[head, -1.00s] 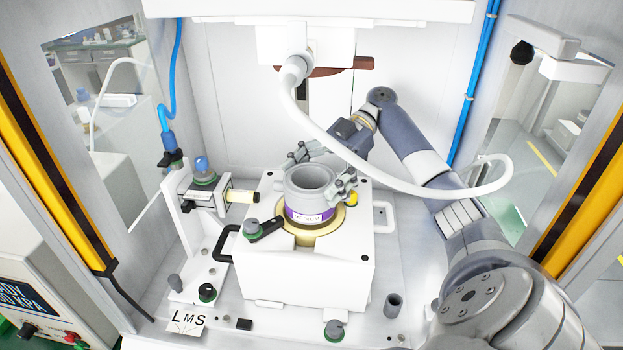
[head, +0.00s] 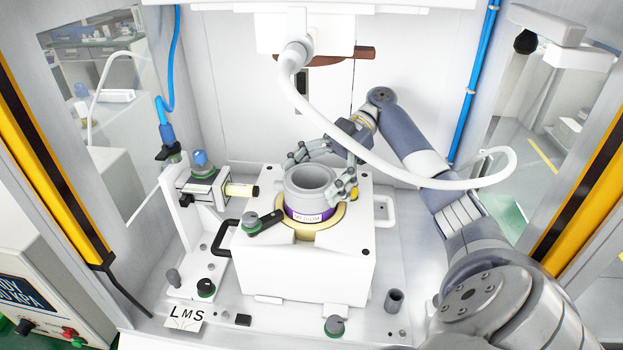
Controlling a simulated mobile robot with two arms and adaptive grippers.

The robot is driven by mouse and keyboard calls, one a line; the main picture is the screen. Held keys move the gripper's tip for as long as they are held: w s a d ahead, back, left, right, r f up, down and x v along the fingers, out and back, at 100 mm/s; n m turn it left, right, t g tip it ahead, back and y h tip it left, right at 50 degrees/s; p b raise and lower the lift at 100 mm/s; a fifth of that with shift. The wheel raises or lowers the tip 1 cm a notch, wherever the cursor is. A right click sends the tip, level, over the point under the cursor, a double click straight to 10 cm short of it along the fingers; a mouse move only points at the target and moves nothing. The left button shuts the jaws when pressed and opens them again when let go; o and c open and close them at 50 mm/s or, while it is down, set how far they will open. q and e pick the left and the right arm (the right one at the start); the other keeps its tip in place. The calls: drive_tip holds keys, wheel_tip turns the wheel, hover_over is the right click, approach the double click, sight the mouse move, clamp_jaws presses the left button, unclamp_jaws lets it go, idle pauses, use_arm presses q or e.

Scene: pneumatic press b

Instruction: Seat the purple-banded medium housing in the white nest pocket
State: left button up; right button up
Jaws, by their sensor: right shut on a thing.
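The purple-banded medium housing (head: 309,200) is a grey open cylinder with a purple band and a "MEDIUM" label. It stands upright over the gold-ringed pocket of the white nest block (head: 300,268), inside the gold ring (head: 330,229). How deep it sits in the pocket I cannot tell. My right gripper (head: 321,172) is shut on the housing, with fingers on its back left and right sides. My left gripper is not in view.
A black clamp arm with a green-based knob (head: 252,221) lies at the pocket's front left. A cylinder unit (head: 205,186) stands left of the block. A white hose (head: 370,175) loops across my right arm. The press head (head: 305,30) hangs above.

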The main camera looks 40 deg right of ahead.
sight(328, 169)
drive_tip(key=shift+f+b, duration=0.7)
drive_tip(key=shift+f, duration=0.2)
drive_tip(key=o, duration=1.3)
drive_tip(key=shift+v, duration=2.65)
drive_tip(key=shift+d+r, duration=0.2)
drive_tip(key=shift+d, duration=0.1)
drive_tip(key=shift+v, duration=0.75)
